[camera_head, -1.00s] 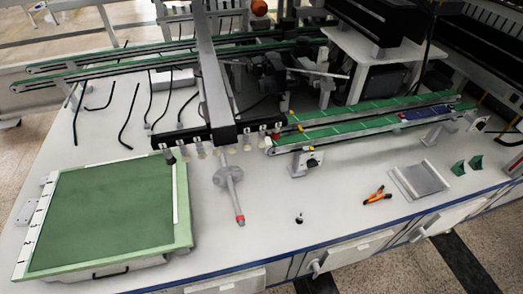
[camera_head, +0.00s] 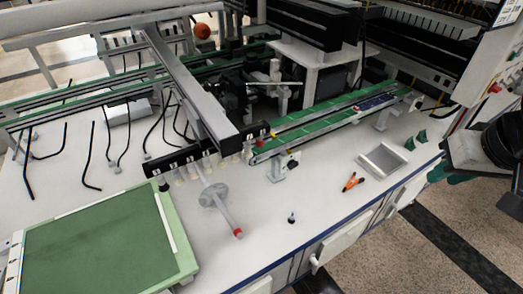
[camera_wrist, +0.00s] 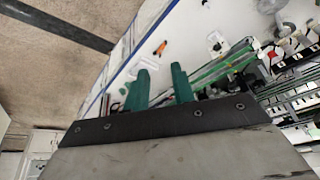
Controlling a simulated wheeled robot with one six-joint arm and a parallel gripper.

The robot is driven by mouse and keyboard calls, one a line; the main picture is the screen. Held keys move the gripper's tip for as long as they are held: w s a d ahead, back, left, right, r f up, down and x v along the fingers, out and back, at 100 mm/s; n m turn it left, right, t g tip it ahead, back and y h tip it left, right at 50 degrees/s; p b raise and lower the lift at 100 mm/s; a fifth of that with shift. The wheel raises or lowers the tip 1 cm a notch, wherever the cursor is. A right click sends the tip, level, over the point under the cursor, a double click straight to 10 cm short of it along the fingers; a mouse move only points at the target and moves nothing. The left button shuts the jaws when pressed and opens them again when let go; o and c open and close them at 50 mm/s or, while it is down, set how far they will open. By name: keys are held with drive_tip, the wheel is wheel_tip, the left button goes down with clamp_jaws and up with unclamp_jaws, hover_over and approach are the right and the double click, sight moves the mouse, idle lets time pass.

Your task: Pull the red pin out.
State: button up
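A grey rod with a red end (camera_head: 238,233) lies at a slant on the white table, through a round grey disc (camera_head: 214,195). It is the only pin-like red part I make out clearly. Its upper end reaches toward the row of white fittings under the gantry beam. The red end is not clear in the wrist view.
A green board (camera_head: 95,250) lies at the lower left. The gantry beam (camera_head: 185,85) crosses above the table. Orange-handled pliers (camera_head: 352,182), a small black knob (camera_head: 291,218), a grey tray (camera_head: 382,160) and green brackets (camera_head: 415,140) lie right of the rod. The table between rod and pliers is mostly clear.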

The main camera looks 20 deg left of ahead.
drive_tip(key=w+a+f+n+t+y, duration=0.1)
drive_tip(key=w+a+f+t, duration=0.15)
drive_tip(key=w+a, duration=0.4)
drive_tip(key=w+a+f+n+t+y, duration=0.1)
drive_tip(key=w+a+f+n+y, duration=0.15)
drive_tip(key=a, duration=0.65)
drive_tip(key=n+t+y, duration=0.2)
drive_tip(key=t+y, duration=0.1)
drive_tip(key=y, duration=0.1)
approach(261, 141)
drive_tip(key=w+a, duration=0.1)
drive_tip(key=x, duration=0.8)
drive_tip(key=shift+f, duration=0.15)
drive_tip(key=shift+c, duration=0.4)
clamp_jaws()
